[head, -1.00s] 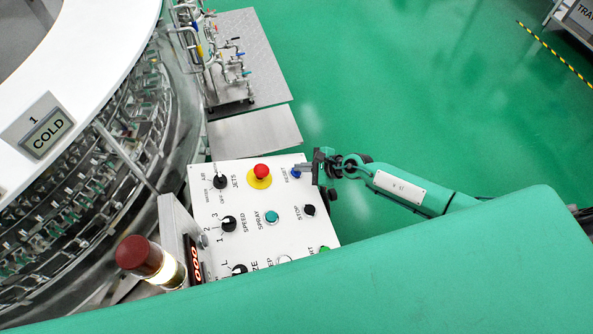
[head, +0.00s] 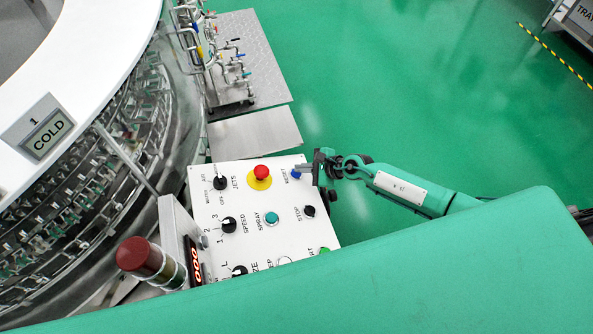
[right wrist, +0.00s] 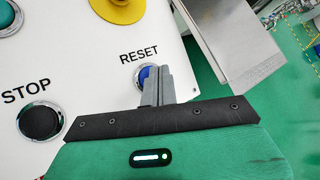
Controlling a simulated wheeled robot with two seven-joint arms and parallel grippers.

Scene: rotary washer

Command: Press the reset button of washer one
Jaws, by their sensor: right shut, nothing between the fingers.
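Washer one (head: 95,175) is the large round machine at the left, with a plate (head: 45,130) reading "1 COLD". Its white control panel (head: 240,200) stands in the middle of the head view. The blue reset button (head: 295,174) is near the panel's upper right edge; it also shows in the right wrist view (right wrist: 147,74), partly hidden by my fingers. My right gripper (head: 306,167) is shut and empty, its fingertips at the reset button. In the right wrist view the fingers (right wrist: 156,75) overlap the button; I cannot tell whether they touch it. My left gripper is not in view.
A red emergency button (head: 261,172) on a yellow base, a black stop button (head: 308,211), a teal spray button (head: 271,218) and several black knobs share the panel. A beacon (head: 140,258) stands at lower left. Pipes with valves (head: 232,65) stand behind.

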